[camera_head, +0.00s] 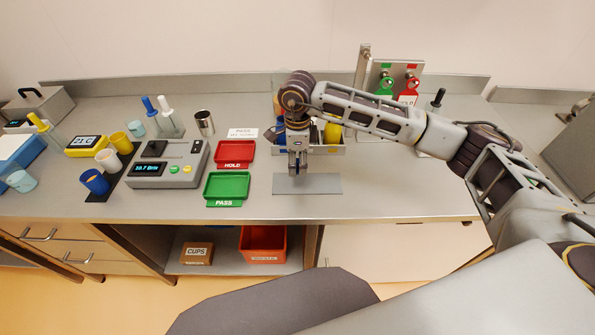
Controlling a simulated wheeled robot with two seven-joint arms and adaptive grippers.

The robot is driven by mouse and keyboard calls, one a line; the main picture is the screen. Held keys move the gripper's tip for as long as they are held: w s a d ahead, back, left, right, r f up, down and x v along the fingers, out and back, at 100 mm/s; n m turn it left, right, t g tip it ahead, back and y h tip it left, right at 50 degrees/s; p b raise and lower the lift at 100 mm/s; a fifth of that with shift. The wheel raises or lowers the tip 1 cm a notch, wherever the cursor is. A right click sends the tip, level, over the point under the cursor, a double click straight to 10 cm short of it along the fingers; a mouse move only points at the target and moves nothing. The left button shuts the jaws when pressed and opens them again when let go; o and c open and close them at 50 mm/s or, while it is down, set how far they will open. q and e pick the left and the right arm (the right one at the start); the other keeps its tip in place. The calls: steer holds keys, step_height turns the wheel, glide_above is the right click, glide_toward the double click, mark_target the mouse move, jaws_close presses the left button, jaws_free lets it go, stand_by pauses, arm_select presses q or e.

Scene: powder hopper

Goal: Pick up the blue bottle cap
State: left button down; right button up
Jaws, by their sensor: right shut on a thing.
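My right gripper (298,170) points down above the grey mat (320,186) near the front of the bench. It is shut on a small dark blue thing, which fits the blue bottle cap; the fingers hide most of it. The gripper is in front of a grey bin (325,150) that holds a yellow item (332,133) and some blue, partly hidden by my arm. My left gripper is not in view.
Left of the mat lie a green PASS tray (228,186) and a red HOLD tray (234,152). A rack with green and red tags (386,85) stands behind my arm.

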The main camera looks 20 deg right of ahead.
mark_target(298, 160)
step_height(298, 160, up, 3)
steer(key=shift+r, duration=0.1)
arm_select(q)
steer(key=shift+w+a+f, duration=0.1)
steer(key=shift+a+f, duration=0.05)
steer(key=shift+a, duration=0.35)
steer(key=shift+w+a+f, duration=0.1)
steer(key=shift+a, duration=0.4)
arm_select(e)
steer(key=shift+r, duration=0.45)
